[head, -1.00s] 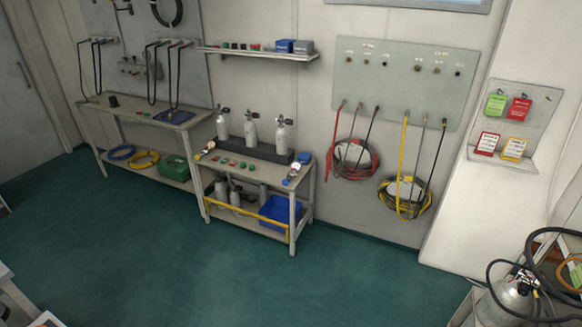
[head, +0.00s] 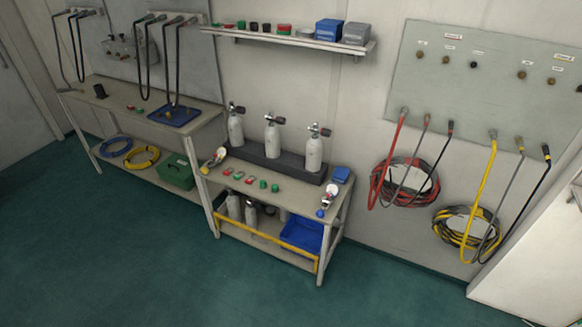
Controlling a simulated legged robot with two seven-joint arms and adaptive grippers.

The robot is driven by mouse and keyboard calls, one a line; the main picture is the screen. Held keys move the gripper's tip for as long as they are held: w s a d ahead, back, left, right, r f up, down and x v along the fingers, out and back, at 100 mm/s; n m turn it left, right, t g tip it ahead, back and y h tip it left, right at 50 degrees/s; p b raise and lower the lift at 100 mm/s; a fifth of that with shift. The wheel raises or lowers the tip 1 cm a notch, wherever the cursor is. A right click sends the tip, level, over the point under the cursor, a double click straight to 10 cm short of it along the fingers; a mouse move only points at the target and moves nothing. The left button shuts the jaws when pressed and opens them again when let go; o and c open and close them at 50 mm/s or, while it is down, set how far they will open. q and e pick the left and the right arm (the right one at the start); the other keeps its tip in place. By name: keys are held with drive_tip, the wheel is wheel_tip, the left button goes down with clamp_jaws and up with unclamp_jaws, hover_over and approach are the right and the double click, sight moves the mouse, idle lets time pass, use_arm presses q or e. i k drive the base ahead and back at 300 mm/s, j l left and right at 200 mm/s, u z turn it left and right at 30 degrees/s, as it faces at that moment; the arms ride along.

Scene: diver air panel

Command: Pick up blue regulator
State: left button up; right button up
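A small regulator with blue parts (head: 321,212) lies at the right front corner of the cart-like bench (head: 270,206), beside a white round piece. A similar regulator with a yellow part (head: 214,160) lies at the left end of the same bench top. Several small red and green pieces (head: 250,179) lie between them. Three grey cylinders (head: 272,140) with black valves stand in a dark rack (head: 262,164) at the back of the bench. Neither of my grippers shows in the head view.
A blue bin (head: 304,235) is on the lower shelf behind a yellow front rail (head: 265,246). A longer bench (head: 130,101) stands at the left. Coiled red (head: 378,186) and yellow (head: 447,228) hoses hang at the right. The green floor (head: 170,270) in front is clear.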

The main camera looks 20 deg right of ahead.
sight(332, 188)
drive_tip(key=i+u, duration=0.3)
drive_tip(key=i, duration=0.25)
drive_tip(key=i+u, duration=0.3)
drive_tip(key=i, duration=0.2)
drive_tip(key=i+l+u, duration=0.3)
drive_tip(key=i, duration=0.25)
drive_tip(key=i+j+z, duration=0.15)
drive_tip(key=i, duration=0.2)
drive_tip(key=i+j+z, duration=0.2)
drive_tip(key=i, duration=0.15)
drive_tip(key=i+l, duration=0.05)
drive_tip(key=l, duration=0.05)
